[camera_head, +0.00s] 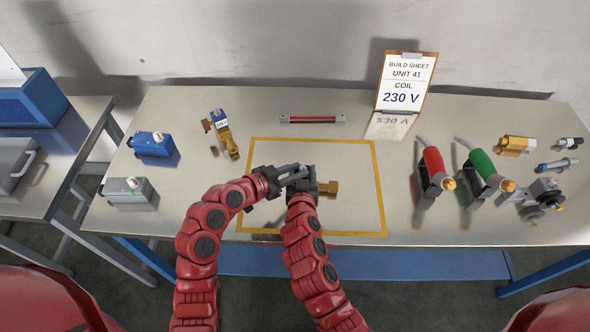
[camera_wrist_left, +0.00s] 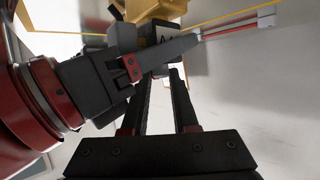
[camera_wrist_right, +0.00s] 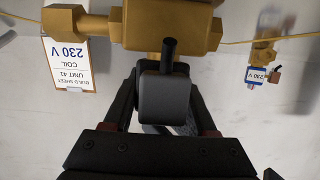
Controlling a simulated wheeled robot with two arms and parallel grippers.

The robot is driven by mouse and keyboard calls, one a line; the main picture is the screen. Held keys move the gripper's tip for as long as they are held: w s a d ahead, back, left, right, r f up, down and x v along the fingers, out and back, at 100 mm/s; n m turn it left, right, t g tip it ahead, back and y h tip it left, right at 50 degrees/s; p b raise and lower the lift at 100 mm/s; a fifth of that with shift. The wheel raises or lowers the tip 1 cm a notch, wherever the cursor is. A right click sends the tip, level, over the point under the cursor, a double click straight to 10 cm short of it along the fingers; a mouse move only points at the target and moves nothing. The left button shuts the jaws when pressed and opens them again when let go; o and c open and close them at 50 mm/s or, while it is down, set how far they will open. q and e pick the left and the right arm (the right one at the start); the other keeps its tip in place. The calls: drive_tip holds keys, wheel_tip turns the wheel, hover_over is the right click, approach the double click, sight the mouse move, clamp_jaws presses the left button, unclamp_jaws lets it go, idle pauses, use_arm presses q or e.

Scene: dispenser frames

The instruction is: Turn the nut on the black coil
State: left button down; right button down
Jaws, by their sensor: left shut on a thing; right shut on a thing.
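A brass valve body (camera_head: 331,187) lies inside the yellow outline on the bench, and it also shows in the right wrist view (camera_wrist_right: 165,25). The black coil (camera_wrist_right: 165,100) sits against the valve; its labelled face shows in the left wrist view (camera_wrist_left: 164,32). My right gripper (camera_head: 303,187) is shut on the coil, with one finger on each side (camera_wrist_right: 163,112). My left gripper (camera_head: 291,172) reaches in from the left to the coil's end and is shut on the nut; its fingers show in the left wrist view (camera_wrist_left: 160,85). The nut itself is hidden.
A build sheet (camera_head: 403,80) reading COIL 230 V stands at the back. A brass valve with a blue coil (camera_head: 223,125) lies left of the outline. Blue (camera_head: 153,144) and grey (camera_head: 130,192) boxes are at left. Red (camera_head: 433,165) and green (camera_head: 481,165) tools stand at right.

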use_arm(q)
drive_tip(key=c, duration=1)
unclamp_jaws()
drive_tip(key=shift+o, duration=0.2)
drive_tip(key=shift+w, duration=0.1)
